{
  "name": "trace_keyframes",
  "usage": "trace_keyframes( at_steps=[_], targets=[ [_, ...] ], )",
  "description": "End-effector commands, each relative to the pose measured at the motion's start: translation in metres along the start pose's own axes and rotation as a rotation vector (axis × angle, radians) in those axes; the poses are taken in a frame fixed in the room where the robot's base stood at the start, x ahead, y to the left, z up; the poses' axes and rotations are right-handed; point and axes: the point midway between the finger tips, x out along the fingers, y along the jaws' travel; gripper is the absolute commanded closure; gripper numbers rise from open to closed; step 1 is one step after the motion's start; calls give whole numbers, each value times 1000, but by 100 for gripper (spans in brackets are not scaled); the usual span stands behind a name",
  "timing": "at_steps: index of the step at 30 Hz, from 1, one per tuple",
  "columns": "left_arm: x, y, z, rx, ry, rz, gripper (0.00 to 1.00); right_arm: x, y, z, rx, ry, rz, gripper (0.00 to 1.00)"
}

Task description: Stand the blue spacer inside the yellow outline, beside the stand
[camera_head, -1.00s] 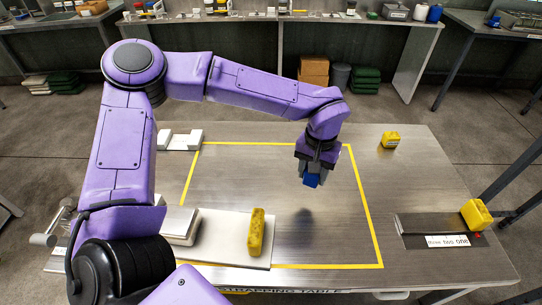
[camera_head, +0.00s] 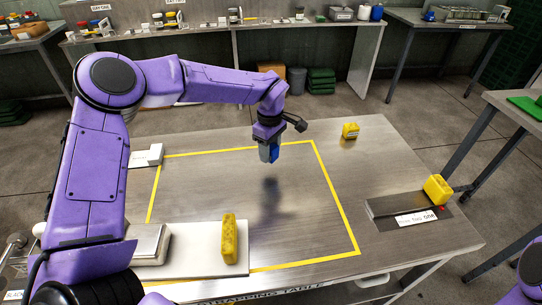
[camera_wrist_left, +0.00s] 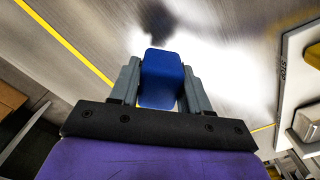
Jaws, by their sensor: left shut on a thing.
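The blue spacer (camera_head: 274,155) is held between the fingers of my left gripper (camera_head: 268,151), which is shut on it. They are in the air over the far right part of the yellow outline (camera_head: 332,195) on the metal table. A shadow lies on the table below. In the left wrist view the blue spacer (camera_wrist_left: 162,78) sits between the two grey fingers. The pale stand (camera_head: 195,250) lies at the outline's near left, with a yellow block (camera_head: 229,239) on it. My right gripper is not in view.
A small yellow block (camera_head: 350,130) sits on the table outside the outline's far right corner. Another yellow piece (camera_head: 437,189) stands on a labelled dark plate (camera_head: 385,206) at right. A white block (camera_head: 147,156) lies at the far left. The outline's middle is clear.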

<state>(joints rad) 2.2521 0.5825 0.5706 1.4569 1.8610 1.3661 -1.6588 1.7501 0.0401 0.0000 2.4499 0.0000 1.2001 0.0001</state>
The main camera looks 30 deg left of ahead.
Motion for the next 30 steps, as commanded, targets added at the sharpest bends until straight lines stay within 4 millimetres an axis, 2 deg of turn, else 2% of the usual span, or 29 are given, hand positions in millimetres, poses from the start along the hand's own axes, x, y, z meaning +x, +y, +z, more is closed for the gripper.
trace_keyframes(
  at_steps=[6, 12, 23, 24, 25, 26, 30],
  targets=[
    [24, 19, -5, 0, 0, -1, 84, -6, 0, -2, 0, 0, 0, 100],
    [52, 19, -5, 2, 0, -1, 84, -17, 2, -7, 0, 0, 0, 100],
    [59, 19, -5, 1, -1, 1, 84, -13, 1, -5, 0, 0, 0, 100],
    [58, 19, -5, 1, -1, 1, 44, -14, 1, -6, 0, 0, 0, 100],
    [58, 19, -5, 1, -1, 1, 34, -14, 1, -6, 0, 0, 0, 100],
    [58, 19, -5, 1, -1, 1, 28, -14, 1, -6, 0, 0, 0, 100],
    [58, 19, -5, 2, -1, 1, 28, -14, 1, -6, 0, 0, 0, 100]
  ],
)
